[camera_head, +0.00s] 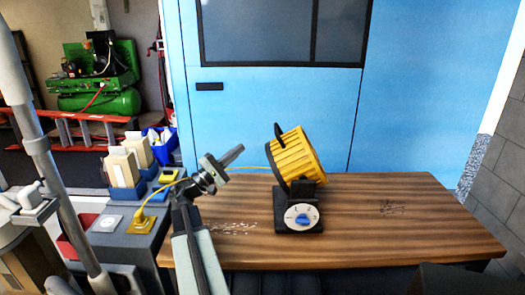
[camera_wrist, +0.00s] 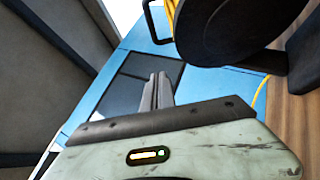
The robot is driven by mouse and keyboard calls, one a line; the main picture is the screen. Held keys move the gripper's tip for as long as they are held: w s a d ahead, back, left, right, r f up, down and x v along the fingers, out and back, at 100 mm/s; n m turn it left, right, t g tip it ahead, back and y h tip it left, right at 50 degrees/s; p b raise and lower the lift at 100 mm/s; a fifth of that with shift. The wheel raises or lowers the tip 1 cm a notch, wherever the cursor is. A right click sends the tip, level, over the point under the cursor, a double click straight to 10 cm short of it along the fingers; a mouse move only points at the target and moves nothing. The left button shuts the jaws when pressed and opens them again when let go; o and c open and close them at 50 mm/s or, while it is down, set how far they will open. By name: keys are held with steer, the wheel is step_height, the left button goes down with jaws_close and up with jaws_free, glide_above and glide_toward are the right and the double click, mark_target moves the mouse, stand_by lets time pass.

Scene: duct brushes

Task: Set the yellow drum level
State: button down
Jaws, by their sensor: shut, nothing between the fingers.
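The yellow drum (camera_head: 299,158) sits tilted on a black stand (camera_head: 299,203) on the wooden table, with a black handle (camera_head: 279,131) at its upper left. A white dial with a blue knob (camera_head: 302,218) is on the stand's front. My gripper (camera_head: 231,156) is to the left of the drum, apart from it, raised above the table's left end. Its fingers are shut and empty, also in the wrist view (camera_wrist: 157,90). In the wrist view the drum's dark round end (camera_wrist: 232,30) is at the upper right, with yellow ribs behind it.
The wooden table (camera_head: 400,235) is clear to the right of the stand. A yellow cord (camera_head: 250,168) runs left from the drum to a yellow plug (camera_head: 140,220) on a grey side bench. Blue bins (camera_head: 127,190) stand on that bench. A blue wall (camera_head: 420,100) is behind.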

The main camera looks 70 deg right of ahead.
steer(key=p+x, duration=0.2)
steer(key=x, duration=0.2)
steer(key=s+p+x, duration=0.1)
steer(key=p+x, duration=0.1)
steer(key=x, duration=0.2)
steer(key=s+a+p+x, duration=0.1)
steer(key=p+x, duration=0.1)
steer(key=x, duration=0.2)
steer(key=shift+s+f, duration=0.2)
